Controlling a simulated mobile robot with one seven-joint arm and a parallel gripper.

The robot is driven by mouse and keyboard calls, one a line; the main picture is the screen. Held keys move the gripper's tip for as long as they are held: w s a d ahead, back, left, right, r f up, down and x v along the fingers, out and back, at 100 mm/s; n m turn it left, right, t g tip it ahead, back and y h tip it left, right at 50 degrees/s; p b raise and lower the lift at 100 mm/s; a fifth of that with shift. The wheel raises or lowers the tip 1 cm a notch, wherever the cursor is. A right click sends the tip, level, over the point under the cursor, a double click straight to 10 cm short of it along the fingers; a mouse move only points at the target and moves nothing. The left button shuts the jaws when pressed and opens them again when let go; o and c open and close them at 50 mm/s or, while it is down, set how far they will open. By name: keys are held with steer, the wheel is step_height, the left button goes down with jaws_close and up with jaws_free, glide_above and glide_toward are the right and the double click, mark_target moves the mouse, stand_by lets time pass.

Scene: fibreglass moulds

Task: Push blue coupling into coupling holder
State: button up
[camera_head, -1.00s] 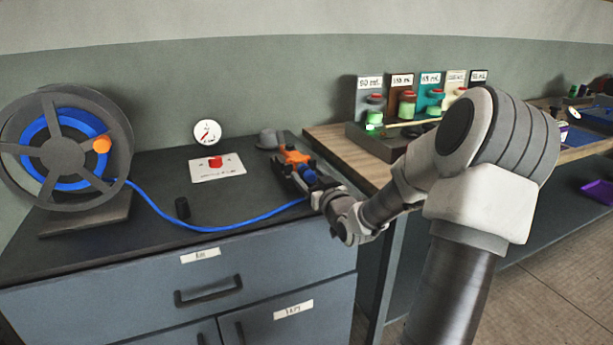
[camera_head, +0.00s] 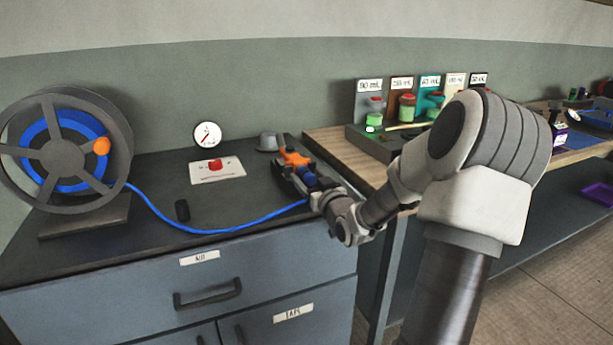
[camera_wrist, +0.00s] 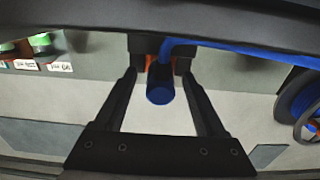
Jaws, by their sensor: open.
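The blue coupling (camera_head: 308,179) shows at the end of the blue hose, at the orange coupling holder (camera_head: 294,157) on the dark countertop. In the wrist view the coupling (camera_wrist: 160,94) points its round blue end toward the camera, with orange parts of the holder (camera_wrist: 181,66) behind it. My gripper (camera_head: 294,171) is at the holder. In the wrist view my gripper (camera_wrist: 161,76) is open, with one black finger on each side of the coupling and small gaps visible. How deep the coupling sits in the holder cannot be told.
A hose reel (camera_head: 62,150) stands at the left, its blue hose (camera_head: 200,231) running across the counter. A wooden bench (camera_head: 345,150) adjoins at right.

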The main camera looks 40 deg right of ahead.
mark_target(312, 181)
stand_by(0.5)
jaws_close()
steer(key=shift+s, duration=0.15)
stand_by(0.4)
steer(key=shift+p+v, duration=0.35)
steer(key=shift+v, duration=2.5)
